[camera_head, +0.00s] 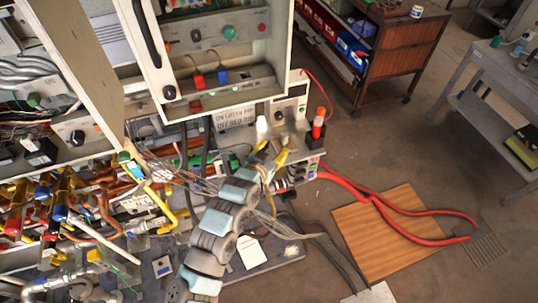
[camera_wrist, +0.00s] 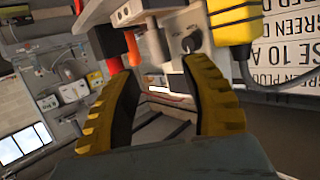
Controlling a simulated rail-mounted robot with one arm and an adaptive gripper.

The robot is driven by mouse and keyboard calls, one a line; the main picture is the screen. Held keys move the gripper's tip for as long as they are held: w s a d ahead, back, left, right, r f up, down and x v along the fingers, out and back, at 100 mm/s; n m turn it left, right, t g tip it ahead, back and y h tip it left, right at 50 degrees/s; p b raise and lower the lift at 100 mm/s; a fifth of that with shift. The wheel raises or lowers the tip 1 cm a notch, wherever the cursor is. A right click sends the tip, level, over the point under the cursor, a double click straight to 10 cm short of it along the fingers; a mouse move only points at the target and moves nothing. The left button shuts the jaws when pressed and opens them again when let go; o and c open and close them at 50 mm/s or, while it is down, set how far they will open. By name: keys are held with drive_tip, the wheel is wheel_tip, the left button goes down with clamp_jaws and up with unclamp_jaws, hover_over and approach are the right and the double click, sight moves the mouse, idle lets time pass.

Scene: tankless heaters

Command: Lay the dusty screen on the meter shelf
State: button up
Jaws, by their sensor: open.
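My gripper (camera_head: 270,152) has yellow, ridged fingers and is beside a grey panel with a meter-like box (camera_head: 290,112). In the wrist view my gripper (camera_wrist: 162,72) is open, and nothing shows held between its fingers. A small pale, mottled patch (camera_head: 292,250) lies on the dark low platform (camera_head: 275,262) below my arm; it may be the dusty screen, but it is too small to tell. I cannot tell for certain which surface is the meter shelf.
Thick red cables (camera_head: 365,190) run over a wooden board (camera_head: 375,240) on the floor. Pipes and wires crowd the left. Open floor lies right.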

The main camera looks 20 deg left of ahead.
drive_tip(key=shift+v, duration=2.15)
drive_tip(key=shift+d, duration=0.1)
